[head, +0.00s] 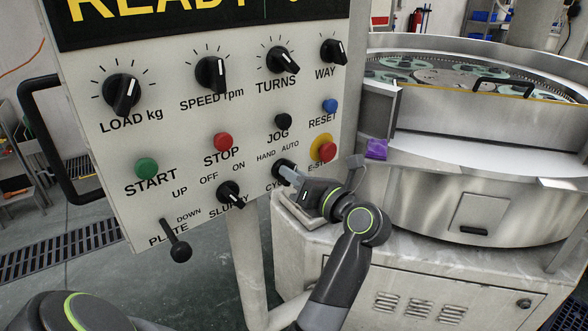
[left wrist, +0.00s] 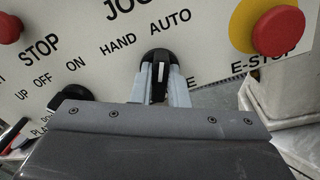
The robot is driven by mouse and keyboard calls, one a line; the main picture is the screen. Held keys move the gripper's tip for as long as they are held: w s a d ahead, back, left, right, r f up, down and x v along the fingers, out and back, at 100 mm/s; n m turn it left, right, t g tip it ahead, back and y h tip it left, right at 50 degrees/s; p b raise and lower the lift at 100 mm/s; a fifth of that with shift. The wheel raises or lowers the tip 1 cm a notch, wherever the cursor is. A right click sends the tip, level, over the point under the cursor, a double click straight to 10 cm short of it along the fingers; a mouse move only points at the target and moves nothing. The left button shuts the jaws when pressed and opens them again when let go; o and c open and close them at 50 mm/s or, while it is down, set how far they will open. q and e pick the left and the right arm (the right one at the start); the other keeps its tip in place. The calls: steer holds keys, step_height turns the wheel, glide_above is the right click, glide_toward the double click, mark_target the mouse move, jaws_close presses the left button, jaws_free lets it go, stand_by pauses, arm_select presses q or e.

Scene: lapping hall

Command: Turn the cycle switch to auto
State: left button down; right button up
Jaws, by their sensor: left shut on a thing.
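The cycle switch (head: 283,168) is a black knob low on the pale control panel (head: 200,125), under the HAND and AUTO labels. My left gripper (head: 290,174) is at it, its fingers shut on the knob. In the left wrist view the knob (left wrist: 158,60) sits between the two grey fingers (left wrist: 158,90), and its white line runs about straight up in the picture. HAND is printed up and left of it, AUTO up and right. I cannot tell for sure which label the line points to. Part of the CYCLE label is hidden by the gripper. My right gripper is not in view.
The red E-stop (head: 327,151) on its yellow plate is close right of the gripper. The slurry switch (head: 230,193) is to the left, and the plate lever (head: 176,241) is further left and lower. The round lapping machine (head: 470,190) stands at right, with a purple block (head: 377,149) on it.

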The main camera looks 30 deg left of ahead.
arm_select(q)
steer(key=shift+m, duration=0.4)
steer(key=c, duration=1.4)
jaws_free()
